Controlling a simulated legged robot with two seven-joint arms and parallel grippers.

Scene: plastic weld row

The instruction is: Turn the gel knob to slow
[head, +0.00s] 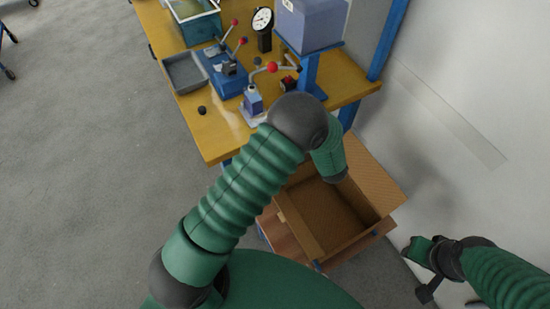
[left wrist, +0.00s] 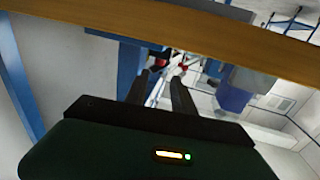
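A small black knob (head: 202,110) stands on the yellow bench top near its left edge; I cannot tell whether it is the gel knob, and no slow mark is readable. My left arm crosses the middle of the head view and bends down over the cardboard box; its gripper is hidden there. In the left wrist view my left gripper (left wrist: 158,88) has its two dark fingers apart with nothing between them, below a brown beam-like edge. My right gripper (head: 427,288) is low at the right, away from the bench, its fingers too small to judge.
The yellow bench (head: 215,143) carries red-ball levers on a blue fixture (head: 226,82), a grey tray (head: 184,72), a dial gauge (head: 262,26) and a blue-grey box (head: 311,24) on a post. An open cardboard box (head: 375,185) stands below the bench's front right.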

